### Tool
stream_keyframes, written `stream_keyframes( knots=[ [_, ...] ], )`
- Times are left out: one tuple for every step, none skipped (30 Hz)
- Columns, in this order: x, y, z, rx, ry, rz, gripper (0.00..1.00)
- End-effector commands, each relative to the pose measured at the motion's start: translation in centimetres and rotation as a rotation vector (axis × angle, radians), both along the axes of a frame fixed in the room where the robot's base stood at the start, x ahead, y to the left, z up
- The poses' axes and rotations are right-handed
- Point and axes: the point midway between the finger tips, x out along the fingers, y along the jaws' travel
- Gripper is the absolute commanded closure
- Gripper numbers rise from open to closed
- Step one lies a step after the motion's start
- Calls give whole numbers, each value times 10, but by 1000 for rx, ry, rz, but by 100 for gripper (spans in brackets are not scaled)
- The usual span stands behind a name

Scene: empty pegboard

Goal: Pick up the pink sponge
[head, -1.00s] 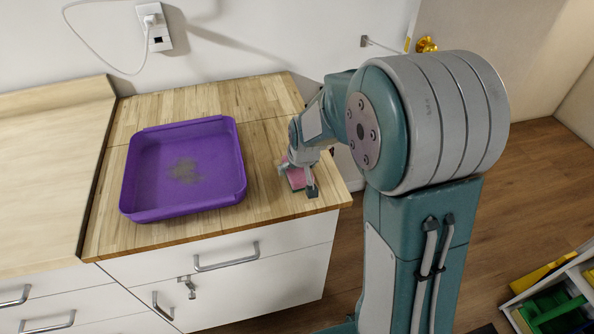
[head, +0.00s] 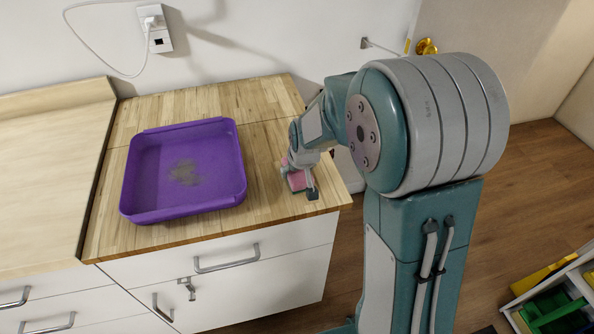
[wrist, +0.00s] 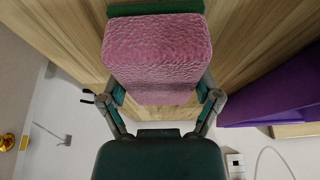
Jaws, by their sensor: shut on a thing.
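The pink sponge (wrist: 157,52) fills the space between the fingers in the wrist view, with a rough, textured face toward the camera. In the head view the sponge (head: 299,180) shows as a small pink patch at the right end of the wooden counter, partly hidden by my gripper (head: 301,183). In the wrist view my gripper (wrist: 158,70) is shut on the sponge, with a finger along each side. I cannot tell whether the sponge touches the counter.
A purple tray (head: 235,195) with a grey-brown patch inside stands left of my gripper on the wooden counter (head: 265,215). White drawers (head: 290,275) are below. A wall outlet with a cable (head: 155,27) is behind. An open shelf with coloured bins (head: 550,305) is at lower right.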

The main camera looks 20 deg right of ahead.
Motion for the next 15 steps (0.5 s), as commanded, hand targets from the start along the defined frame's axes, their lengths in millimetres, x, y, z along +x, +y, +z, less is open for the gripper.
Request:
stream_keyframes(
  knots=[
    [0,0,3,0,-1,0,43],
    [0,0,6,0,-2,0,43],
    [1,0,11,0,-5,0,43],
    [1,0,15,0,-5,1,43],
    [1,0,19,0,-5,1,43],
    [1,0,26,0,-6,1,43],
    [1,0,33,0,-7,1,43],
    [1,0,39,-1,-8,1,43],
    [-7,0,45,0,-6,1,43],
    [-12,0,50,0,-7,1,43],
    [-16,0,56,0,-8,1,43],
    [-23,0,64,0,-9,0,43],
    [-28,0,70,0,-9,0,43],
    [-33,0,76,0,-8,0,43],
    [-39,0,84,0,-9,0,43]
  ],
)
